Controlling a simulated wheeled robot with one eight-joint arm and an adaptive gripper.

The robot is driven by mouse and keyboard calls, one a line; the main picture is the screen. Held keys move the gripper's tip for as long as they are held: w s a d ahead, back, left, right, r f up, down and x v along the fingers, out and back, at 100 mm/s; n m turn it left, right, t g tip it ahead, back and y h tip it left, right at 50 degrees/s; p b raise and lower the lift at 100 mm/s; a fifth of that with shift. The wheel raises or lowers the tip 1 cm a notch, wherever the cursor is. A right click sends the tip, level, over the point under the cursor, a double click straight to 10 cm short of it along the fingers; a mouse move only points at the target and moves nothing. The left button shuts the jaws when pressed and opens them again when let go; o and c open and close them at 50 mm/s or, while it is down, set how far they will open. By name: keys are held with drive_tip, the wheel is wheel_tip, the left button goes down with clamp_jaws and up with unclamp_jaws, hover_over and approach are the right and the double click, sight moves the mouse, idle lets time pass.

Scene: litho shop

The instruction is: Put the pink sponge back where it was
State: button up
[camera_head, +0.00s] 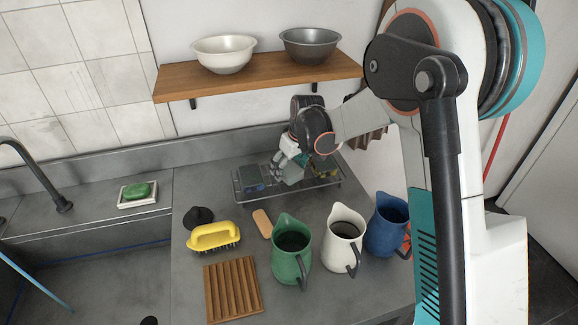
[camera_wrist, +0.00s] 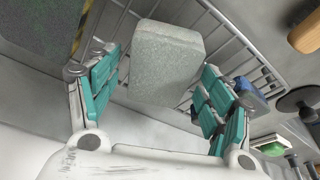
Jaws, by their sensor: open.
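I see no pink sponge in either view. My gripper (camera_head: 287,160) is low over the wire rack (camera_head: 318,186) at the back of the counter. In the wrist view my gripper (camera_wrist: 162,88) is open, with its teal-padded fingers apart on either side of a pale grey block (camera_wrist: 166,58). The block is at the rack's wires (camera_wrist: 262,72); whether either finger touches it I cannot tell. A green sponge or soap (camera_head: 137,191) lies on a white dish (camera_head: 138,203) beside the sink.
Green (camera_head: 291,256), white (camera_head: 344,243) and blue (camera_head: 386,228) jugs stand in front of the rack. A yellow brush (camera_head: 213,236), a wooden-backed item (camera_head: 262,223) and a slatted wooden board (camera_head: 232,290) lie left of them. A wooden shelf (camera_head: 258,80) with two bowls hangs above.

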drive_tip(key=s+d+r+p, duration=0.1)
drive_tip(key=s+d+r, duration=0.15)
drive_tip(key=r, duration=0.35)
drive_tip(key=s+d+r+m+p, duration=0.1)
drive_tip(key=s+r, duration=0.3)
drive_tip(key=r, duration=0.2)
drive_tip(key=s+d+r+p, duration=0.1)
drive_tip(key=s+d+r, duration=0.15)
drive_tip(key=r, duration=0.35)
drive_tip(key=s+d+r+m+t+h, duration=0.1)
drive_tip(key=s+d+m+t, duration=0.1)
drive_tip(key=s, duration=1.1)
drive_tip(key=s+d+r+m+t+h, duration=0.1)
drive_tip(key=s+d, duration=0.5)
drive_tip(key=s, duration=0.7)
drive_tip(key=m+t, duration=0.1)
drive_tip(key=m, duration=0.1)
drive_tip(key=shift+d+m, duration=0.15)
drive_tip(key=shift+m, duration=0.25)
